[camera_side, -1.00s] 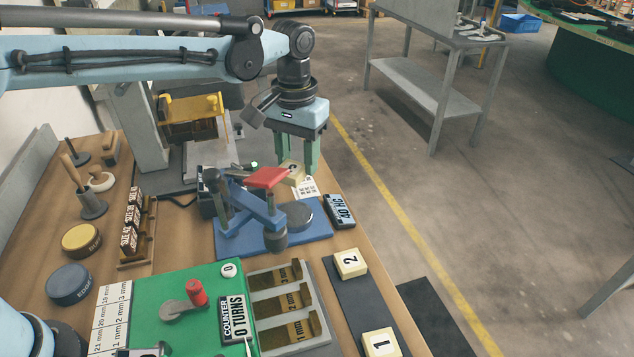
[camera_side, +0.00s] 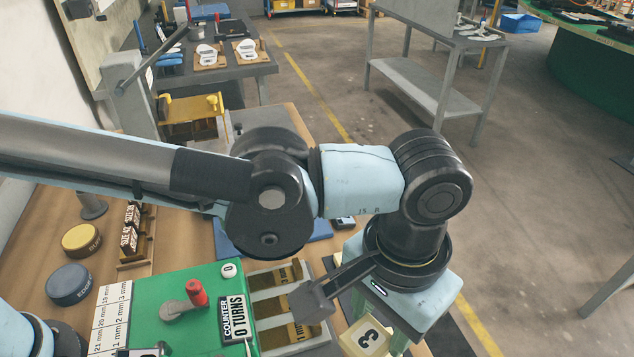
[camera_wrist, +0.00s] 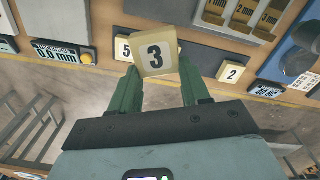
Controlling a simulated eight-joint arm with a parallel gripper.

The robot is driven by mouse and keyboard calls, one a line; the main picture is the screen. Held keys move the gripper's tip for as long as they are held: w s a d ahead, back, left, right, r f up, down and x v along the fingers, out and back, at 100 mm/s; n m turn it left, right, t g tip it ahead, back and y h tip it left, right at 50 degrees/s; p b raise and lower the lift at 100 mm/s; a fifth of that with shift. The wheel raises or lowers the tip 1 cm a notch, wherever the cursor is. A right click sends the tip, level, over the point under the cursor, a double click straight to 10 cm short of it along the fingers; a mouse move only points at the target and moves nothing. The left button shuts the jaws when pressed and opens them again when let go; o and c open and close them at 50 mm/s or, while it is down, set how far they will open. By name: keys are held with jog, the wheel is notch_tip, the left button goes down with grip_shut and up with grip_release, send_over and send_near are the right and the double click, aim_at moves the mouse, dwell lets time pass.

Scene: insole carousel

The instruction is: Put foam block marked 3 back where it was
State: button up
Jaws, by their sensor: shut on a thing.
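My gripper (camera_side: 382,338) is shut on the pale yellow foam block marked 3 (camera_side: 367,337). In the wrist view the block (camera_wrist: 155,56) sits between the two green fingers, its number facing the camera. It appears to be held over the dark strip (camera_wrist: 207,54) along the table edge, but its height above the strip is unclear. A block marked 2 (camera_wrist: 232,73) lies on the strip to the right. A block marked 5 (camera_wrist: 122,48) shows to the left, partly covered by my finger. My arm hides most of the strip in the side view.
The grey tray with brass gauge slots (camera_side: 318,329) and the green counter board (camera_side: 165,290) are left of my gripper. In the wrist view, a thickness display (camera_wrist: 62,54) stands left along the edge and a hardness display (camera_wrist: 266,90) right.

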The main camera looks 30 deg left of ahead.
jog(key=w+f, duration=0.2)
jog(key=w, duration=0.1)
jog(key=w+a+f, duration=0.1)
jog(key=w+f, duration=0.1)
jog(key=w, duration=0.2)
jog(key=w+a+f, duration=0.1)
jog(key=w+f, duration=0.2)
jog(key=shift+w+a, duration=0.25)
jog(key=shift+w, duration=0.15)
jog(key=shift+f, duration=2)
jog(key=shift+f, duration=0.1)
jog(key=o, duration=1.1)
notch_tip(320, 180, up, 12)
jog(key=shift+a+r, duration=0.1)
jog(key=shift+r, duration=0.1)
